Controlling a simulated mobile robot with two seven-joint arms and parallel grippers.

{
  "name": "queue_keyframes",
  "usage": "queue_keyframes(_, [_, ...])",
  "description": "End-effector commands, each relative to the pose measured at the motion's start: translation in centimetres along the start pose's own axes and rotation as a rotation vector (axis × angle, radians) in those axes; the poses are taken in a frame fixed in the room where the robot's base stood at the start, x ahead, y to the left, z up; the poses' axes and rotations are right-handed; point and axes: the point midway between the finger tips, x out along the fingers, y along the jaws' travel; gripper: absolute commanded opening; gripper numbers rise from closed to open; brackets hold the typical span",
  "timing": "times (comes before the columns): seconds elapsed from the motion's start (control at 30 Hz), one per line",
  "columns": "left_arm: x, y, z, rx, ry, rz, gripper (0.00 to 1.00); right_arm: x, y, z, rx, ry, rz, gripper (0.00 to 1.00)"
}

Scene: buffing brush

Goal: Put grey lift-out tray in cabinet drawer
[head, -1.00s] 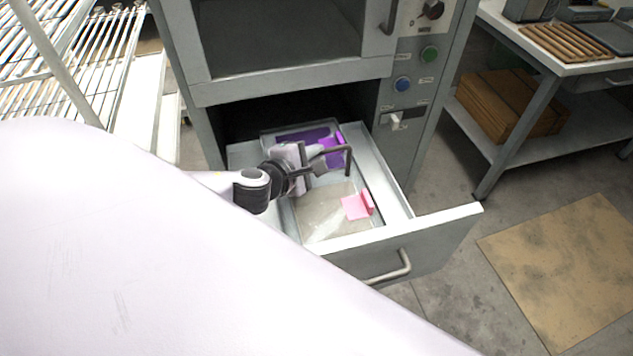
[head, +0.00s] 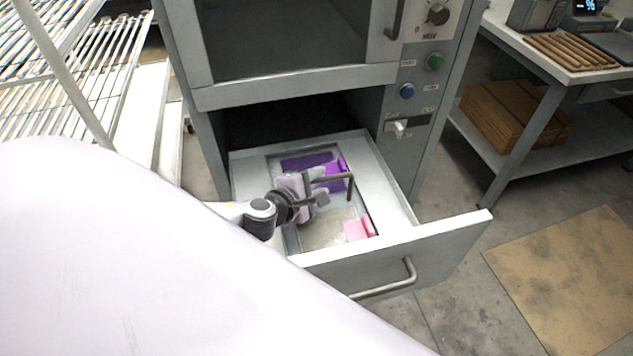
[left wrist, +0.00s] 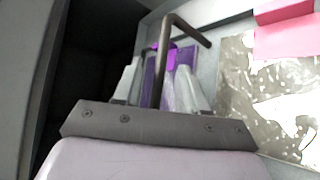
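The cabinet drawer (head: 392,190) is pulled out below the cabinet. The grey lift-out tray (head: 325,236) lies inside it, apparently flat, below the drawer's rim. Purple pieces (head: 305,162) and pink pieces (head: 357,230) lie in the tray. The tray's dark bent handle (head: 330,178) stands up over it. My left gripper (head: 318,192) is in the drawer area at the handle. In the left wrist view its two pale fingers (left wrist: 158,88) are apart on either side of the handle (left wrist: 169,35), with gaps visible. My right gripper is not in view.
The grey cabinet (head: 203,150) rises behind the drawer, with knobs and buttons on its right. A wire rack (head: 70,65) stands at left. A workbench (head: 535,130) with rods and a brown stack (head: 500,118) stands at right. Open floor lies beside a tan mat (head: 570,280).

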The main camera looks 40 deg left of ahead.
Motion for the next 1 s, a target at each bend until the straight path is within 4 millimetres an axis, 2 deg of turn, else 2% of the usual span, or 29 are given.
queue_keyframes(0.27, [-0.7, 0.0, 0.0, 0.002, 0.001, -0.001, 0.41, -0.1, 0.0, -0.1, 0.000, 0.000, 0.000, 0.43])
queue_keyframes(0.7, [-6.6, 0.0, 0.0, 0.003, 0.000, -0.001, 0.41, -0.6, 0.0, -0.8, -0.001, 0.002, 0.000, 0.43])
queue_keyframes(1.0, [-7.5, 0.1, 0.0, 0.000, -0.001, 0.002, 0.41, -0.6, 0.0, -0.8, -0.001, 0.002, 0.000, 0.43])
